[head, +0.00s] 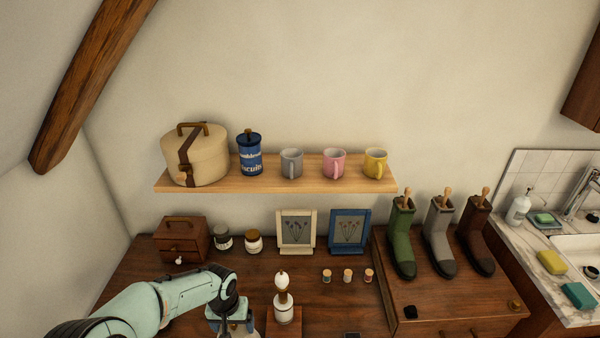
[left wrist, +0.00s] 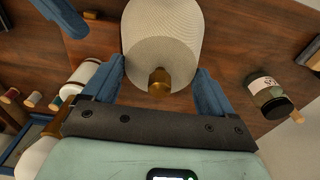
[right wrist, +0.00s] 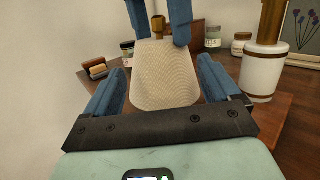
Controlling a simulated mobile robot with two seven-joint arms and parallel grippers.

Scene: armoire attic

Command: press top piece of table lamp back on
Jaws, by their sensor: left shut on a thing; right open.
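The lamp's top piece, a cream ribbed shade (left wrist: 162,38) with a brass knob, is between the fingers of my left gripper (left wrist: 160,70), which is shut on it. In the head view the left gripper (head: 232,322) is low, left of the lamp base, and only a bit of the shade shows. The white lamp base (head: 284,308) with a brown neck and white bulb stands upright; it also shows in the right wrist view (right wrist: 263,75). The shade (right wrist: 163,85) is beside the base, apart from it. My right gripper (right wrist: 160,72) is open, its fingers either side of the shade's lower part.
Several jars, two picture frames (head: 296,230) and a brown box (head: 182,240) stand behind on the table. Small spools (head: 347,275) are right of the lamp, boots (head: 440,240) further right. A shelf (head: 270,182) with mugs hangs above. Some tabletop between is clear.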

